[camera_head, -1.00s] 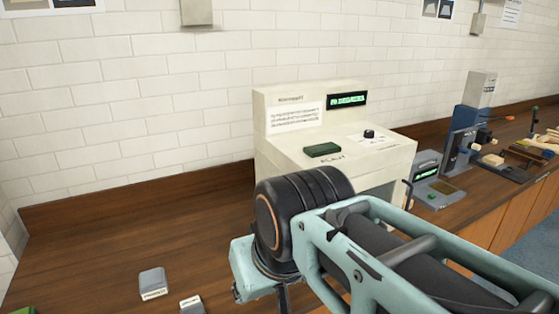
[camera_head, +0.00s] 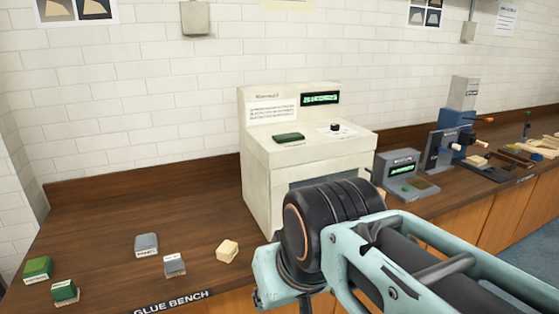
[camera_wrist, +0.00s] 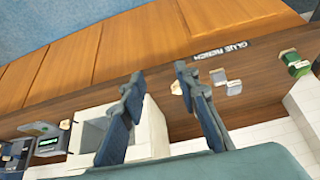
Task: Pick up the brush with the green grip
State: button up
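I cannot make out a brush with a green grip in either view. Two small green-topped, labelled blocks sit at the bench's left end, one at the back (camera_head: 38,268) and one in front (camera_head: 65,291). Green pieces also show at the right edge of the wrist view (camera_wrist: 296,65). My gripper (camera_wrist: 162,80) is open in the wrist view, with its two fingers wide apart and nothing held between them. It is above the bench, tilted in that view. In the head view my arm hides most of it.
The glue bench (camera_head: 110,235) also holds two grey blocks, left (camera_head: 146,244) and right (camera_head: 174,266), and a tan block (camera_head: 228,250). A cream machine (camera_head: 310,160) stands behind my arm. A grey display unit (camera_head: 408,175) and clamp tools (camera_head: 445,148) are to the right.

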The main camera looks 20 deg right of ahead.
aim_at(64, 292)
jog(key=k+l+z, duration=0.1)
jog(key=z, duration=1.3)
jog(key=u, duration=2.6)
jog(key=i+j+z, duration=0.1)
jog(key=i, duration=0.3)
jog(key=i+j+z, duration=0.15)
jog(key=i+j, duration=0.15)
jog(key=i+j+z, duration=0.35)
jog(key=i, duration=0.15)
jog(key=l, duration=0.1)
